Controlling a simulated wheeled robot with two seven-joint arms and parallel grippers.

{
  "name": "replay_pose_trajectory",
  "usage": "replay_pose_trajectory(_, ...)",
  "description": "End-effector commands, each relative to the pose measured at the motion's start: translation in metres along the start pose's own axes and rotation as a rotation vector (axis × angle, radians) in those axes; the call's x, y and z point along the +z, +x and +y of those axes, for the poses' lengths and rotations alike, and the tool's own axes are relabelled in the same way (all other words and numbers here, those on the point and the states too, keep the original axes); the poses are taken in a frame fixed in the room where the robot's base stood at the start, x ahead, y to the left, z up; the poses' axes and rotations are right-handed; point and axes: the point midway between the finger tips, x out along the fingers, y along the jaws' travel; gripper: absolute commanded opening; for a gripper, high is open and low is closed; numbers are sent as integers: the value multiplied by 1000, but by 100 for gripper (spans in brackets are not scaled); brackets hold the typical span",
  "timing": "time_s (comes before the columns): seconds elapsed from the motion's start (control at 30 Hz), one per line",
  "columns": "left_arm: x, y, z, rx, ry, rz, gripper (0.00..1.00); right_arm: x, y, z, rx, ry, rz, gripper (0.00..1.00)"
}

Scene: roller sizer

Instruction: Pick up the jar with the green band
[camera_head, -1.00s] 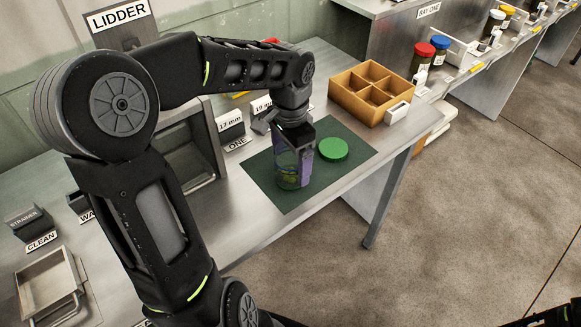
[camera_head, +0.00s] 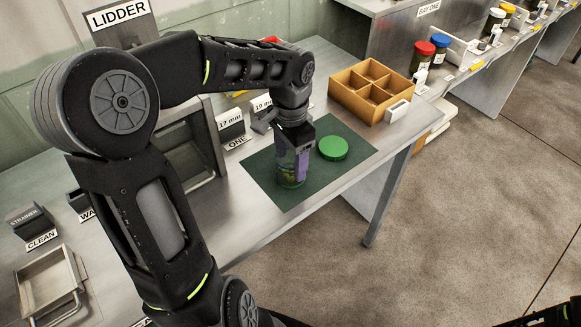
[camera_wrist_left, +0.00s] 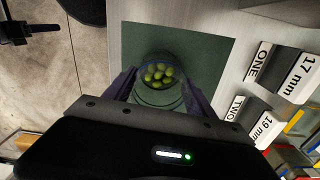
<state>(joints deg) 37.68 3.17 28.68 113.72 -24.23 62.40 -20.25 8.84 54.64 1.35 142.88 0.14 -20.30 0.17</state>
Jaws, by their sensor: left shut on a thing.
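A clear glass jar (camera_head: 291,180) stands upright on the dark green mat (camera_head: 350,166), with green olives in it. In the left wrist view the jar (camera_wrist_left: 158,76) is seen from above, open at the top, with several olives at its bottom. My left gripper (camera_head: 293,162) points down over it, its purple fingers on both sides of the glass, shut on it. The fingers also show in the left wrist view (camera_wrist_left: 160,92). I cannot make out a green band clearly. A round green lid (camera_head: 333,148) lies on the mat to the right.
A wooden divided box (camera_head: 371,90) stands at the back right of the steel table. Signs for 17 mm (camera_head: 230,123) and 19 mm stand behind the mat. A metal tray (camera_head: 50,285) lies at lower left. Lidded jars (camera_head: 423,55) stand on the far bench.

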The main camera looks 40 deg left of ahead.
Motion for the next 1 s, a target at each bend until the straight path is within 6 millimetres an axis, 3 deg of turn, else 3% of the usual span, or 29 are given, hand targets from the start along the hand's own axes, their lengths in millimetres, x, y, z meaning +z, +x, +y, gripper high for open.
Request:
replay_pose_trajectory(0.47, 0, 0, 0, 0, 0, 0, 20, 0, 0, 0, 0, 0, 0, 36)
replay_pose_trajectory(0.77, 0, -4, 0, -1, 0, 1, 20, 0, 0, 0, 0, 0, 0, 36)
replay_pose_trajectory(1.0, -1, -35, -1, -4, 0, 4, 20, 0, 3, 1, -1, -1, 1, 36)
